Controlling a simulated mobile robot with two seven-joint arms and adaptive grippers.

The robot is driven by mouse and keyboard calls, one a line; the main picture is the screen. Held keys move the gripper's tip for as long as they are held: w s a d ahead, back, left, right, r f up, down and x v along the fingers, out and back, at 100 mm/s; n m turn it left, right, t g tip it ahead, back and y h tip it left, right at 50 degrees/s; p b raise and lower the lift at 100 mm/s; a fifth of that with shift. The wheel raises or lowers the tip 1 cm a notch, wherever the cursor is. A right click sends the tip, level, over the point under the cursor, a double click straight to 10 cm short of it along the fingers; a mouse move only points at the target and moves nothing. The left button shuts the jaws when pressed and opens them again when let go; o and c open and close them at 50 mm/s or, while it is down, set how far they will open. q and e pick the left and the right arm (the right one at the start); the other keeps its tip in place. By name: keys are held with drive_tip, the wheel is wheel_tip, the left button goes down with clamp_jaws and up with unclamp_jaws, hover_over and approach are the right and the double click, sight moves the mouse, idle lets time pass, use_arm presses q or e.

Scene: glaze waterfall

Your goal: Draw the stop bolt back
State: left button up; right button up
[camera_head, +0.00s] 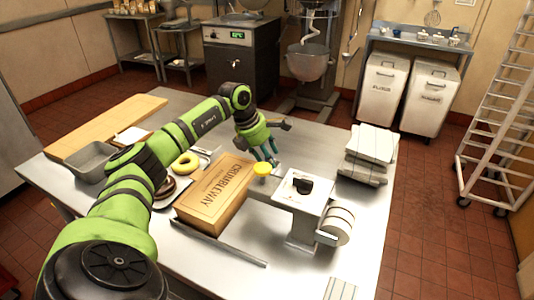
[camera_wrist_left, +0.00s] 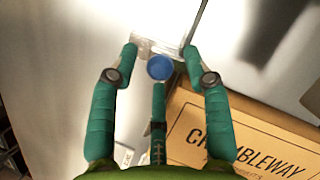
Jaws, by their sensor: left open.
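A round blue knob (camera_wrist_left: 159,67) shows in the left wrist view, in front of a small metal bracket (camera_wrist_left: 146,46) and a thin metal bar. I take it for the stop bolt's knob, but its shaft is hidden. My left gripper (camera_head: 268,158) points down behind the carton in the head view. In the left wrist view its teal fingers (camera_wrist_left: 162,75) are spread, one on each side of the knob, with a third finger below it. I cannot tell whether they touch it. My right gripper is not in view.
A steel machine with a black knob (camera_head: 303,186) stands to the right.

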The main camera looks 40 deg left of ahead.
use_arm(q)
clamp_jaws()
drive_tip(key=shift+w+a, duration=0.2)
drive_tip(key=shift+w, duration=0.45)
drive_tip(key=shift+w+a, duration=0.2)
drive_tip(key=shift+w, duration=0.5)
drive_tip(key=shift+w+a, duration=0.2)
drive_tip(key=shift+w, duration=0.45)
drive_tip(key=shift+r, duration=0.15)
drive_tip(key=shift+c, duration=0.5)
unclamp_jaws()
drive_tip(key=shift+o, duration=0.5)
drive_tip(key=shift+w, duration=0.2)
drive_tip(key=v, duration=1.1)
drive_tip(key=shift+s+a+r, duration=0.15)
drive_tip(key=shift+s+r, duration=0.05)
drive_tip(key=shift+r, duration=0.15)
